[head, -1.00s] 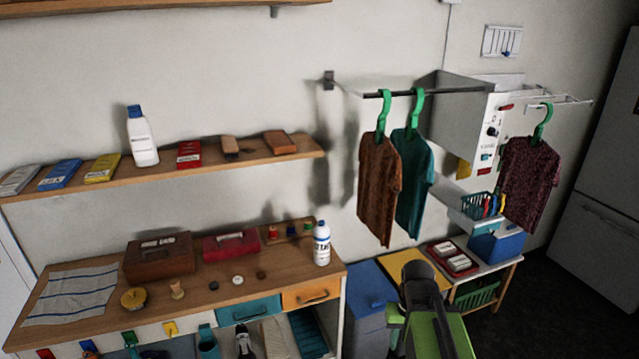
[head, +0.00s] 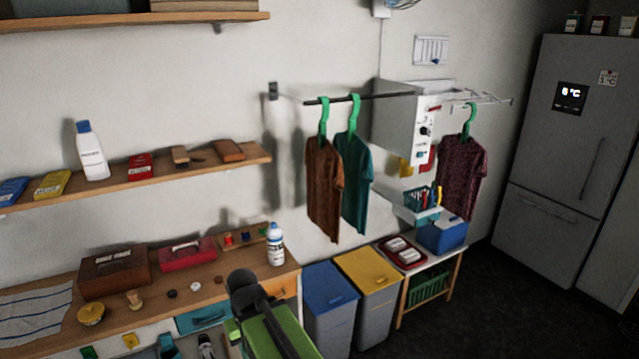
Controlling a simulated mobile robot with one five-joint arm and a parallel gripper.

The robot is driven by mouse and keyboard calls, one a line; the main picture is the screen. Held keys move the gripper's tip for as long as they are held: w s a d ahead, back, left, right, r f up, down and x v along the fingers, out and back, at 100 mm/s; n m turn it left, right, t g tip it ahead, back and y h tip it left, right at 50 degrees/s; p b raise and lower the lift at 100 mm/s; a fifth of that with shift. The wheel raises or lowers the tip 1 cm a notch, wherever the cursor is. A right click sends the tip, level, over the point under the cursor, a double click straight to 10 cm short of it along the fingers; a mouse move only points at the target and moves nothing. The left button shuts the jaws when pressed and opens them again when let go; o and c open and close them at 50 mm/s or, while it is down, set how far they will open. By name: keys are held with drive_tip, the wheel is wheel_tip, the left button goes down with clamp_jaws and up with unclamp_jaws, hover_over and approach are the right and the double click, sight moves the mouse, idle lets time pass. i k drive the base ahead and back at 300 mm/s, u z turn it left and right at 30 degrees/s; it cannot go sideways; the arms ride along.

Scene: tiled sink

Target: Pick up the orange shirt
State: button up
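The orange shirt (head: 323,188) hangs on a green hanger (head: 323,118) from a dark rod (head: 375,97) on the wall, left of a teal shirt (head: 356,180). It partly overlaps the teal shirt in the picture. A dark red patterned shirt (head: 462,172) hangs further right on a separate rack. Part of my green and dark arm shows at the bottom middle, in front of the workbench. My gripper's fingers are not visible, and no shirt is held by the visible part of my arm.
Below the shirts stand a blue-lidded bin (head: 330,290) and a yellow-lidded bin (head: 369,268). A low table (head: 455,252) with a tray and blue box is to their right. The workbench (head: 215,282) is at left, the fridge (head: 568,135) at right. Dark floor is free before the fridge.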

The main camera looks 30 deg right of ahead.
sight(325, 173)
drive_tip(key=z, duration=0.05)
drive_tip(key=i, duration=0.95)
drive_tip(key=u, duration=0.05)
